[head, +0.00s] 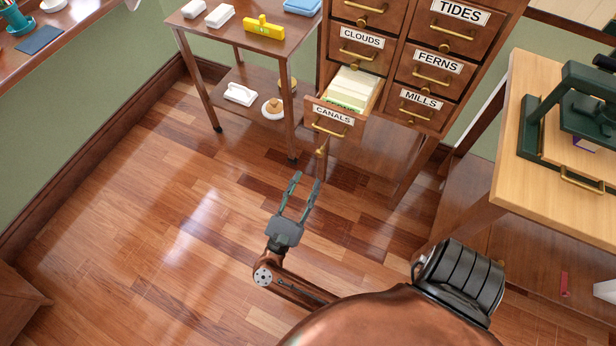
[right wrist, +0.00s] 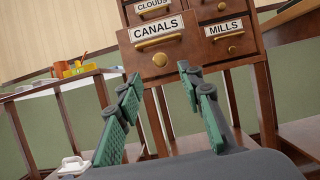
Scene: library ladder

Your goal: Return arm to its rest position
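My right gripper (head: 302,192) is in the middle of the head view, over the wooden floor. Its two green-padded fingers are spread with nothing between them, as the right wrist view (right wrist: 160,105) also shows. It points at the cabinet, just short of the pulled-out CANALS drawer (head: 335,118), and is apart from its brass handle. The drawer holds cream cards and a green one. In the right wrist view the CANALS drawer front (right wrist: 158,45) is ahead, above the fingers. My left gripper is not in view.
A two-tier side table (head: 291,90) stands left of the cabinet, with a yellow level (head: 264,27) on top and a brass bell-like item (head: 272,108) below. A wooden table (head: 530,185) with a dark green press (head: 590,105) is at right. The floor at left (head: 130,230) is clear.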

